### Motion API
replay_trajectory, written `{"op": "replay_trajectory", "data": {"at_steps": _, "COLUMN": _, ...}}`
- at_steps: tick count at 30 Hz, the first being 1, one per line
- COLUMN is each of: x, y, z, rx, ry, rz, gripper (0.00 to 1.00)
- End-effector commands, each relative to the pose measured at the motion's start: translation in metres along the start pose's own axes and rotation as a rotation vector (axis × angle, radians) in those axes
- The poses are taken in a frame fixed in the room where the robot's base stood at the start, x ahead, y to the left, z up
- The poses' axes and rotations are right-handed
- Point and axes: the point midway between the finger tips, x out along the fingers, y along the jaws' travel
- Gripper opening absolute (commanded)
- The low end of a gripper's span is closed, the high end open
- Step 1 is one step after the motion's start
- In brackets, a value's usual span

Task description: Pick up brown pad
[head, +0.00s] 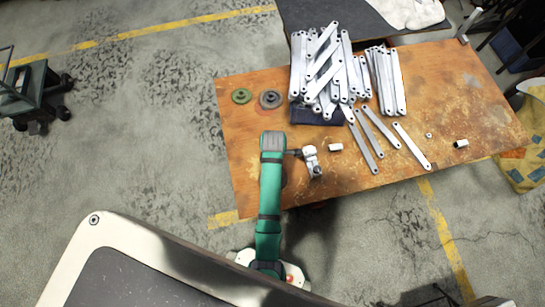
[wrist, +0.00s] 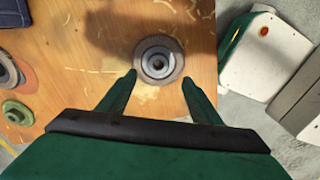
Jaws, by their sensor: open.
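The brown pad (wrist: 177,64) is a round disc with a brown rim and a grey ringed hub. It lies flat on the wooden table near its front edge, in the upper middle of the wrist view. My gripper (wrist: 159,79) is open and empty above the table, one finger on each side of the pad in that picture. The pad appears between and slightly beyond the fingertips, and I see no contact. In the head view my green arm covers most of that spot.
A green disc (head: 241,96) and a grey disc (head: 270,99) lie on the table (head: 470,90) farther back. Several galvanized brackets (head: 320,65) are piled on a dark blue thing (head: 318,116). Loose brackets (head: 411,146) and a white cylinder (head: 336,147) lie to the right.

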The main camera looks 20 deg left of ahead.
Motion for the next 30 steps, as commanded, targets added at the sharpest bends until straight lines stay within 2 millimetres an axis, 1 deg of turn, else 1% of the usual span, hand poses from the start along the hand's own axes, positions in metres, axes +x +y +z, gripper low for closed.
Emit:
{"op": "replay_trajectory", "data": {"at_steps": 1, "x": 0.009, "y": -0.001, "z": 0.0, "rx": 0.001, "ry": 0.0, "rz": -0.003, "gripper": 0.59}}
{"op": "replay_trajectory", "data": {"at_steps": 4, "x": 0.023, "y": -0.001, "z": 0.0, "rx": 0.001, "ry": 0.0, "rz": -0.002, "gripper": 0.59}}
{"op": "replay_trajectory", "data": {"at_steps": 6, "x": 0.031, "y": 0.0, "z": 0.0, "rx": 0.001, "ry": 0.0, "rz": 0.0, "gripper": 0.59}}
{"op": "replay_trajectory", "data": {"at_steps": 11, "x": 0.039, "y": 0.0, "z": -0.001, "rx": 0.001, "ry": 0.0, "rz": 0.002, "gripper": 0.59}}
{"op": "replay_trajectory", "data": {"at_steps": 14, "x": 0.049, "y": 0.001, "z": -0.001, "rx": 0.001, "ry": 0.0, "rz": 0.0, "gripper": 0.59}}
{"op": "replay_trajectory", "data": {"at_steps": 18, "x": 0.069, "y": 0.003, "z": -0.003, "rx": 0.001, "ry": 0.0, "rz": -0.001, "gripper": 0.59}}
{"op": "replay_trajectory", "data": {"at_steps": 21, "x": 0.081, "y": 0.003, "z": -0.002, "rx": 0.002, "ry": 0.0, "rz": 0.0, "gripper": 0.59}}
{"op": "replay_trajectory", "data": {"at_steps": 25, "x": 0.089, "y": 0.003, "z": -0.002, "rx": 0.002, "ry": 0.0, "rz": 0.002, "gripper": 0.59}}
{"op": "replay_trajectory", "data": {"at_steps": 30, "x": 0.09, "y": 0.003, "z": -0.003, "rx": 0.002, "ry": 0.0, "rz": 0.003, "gripper": 0.59}}
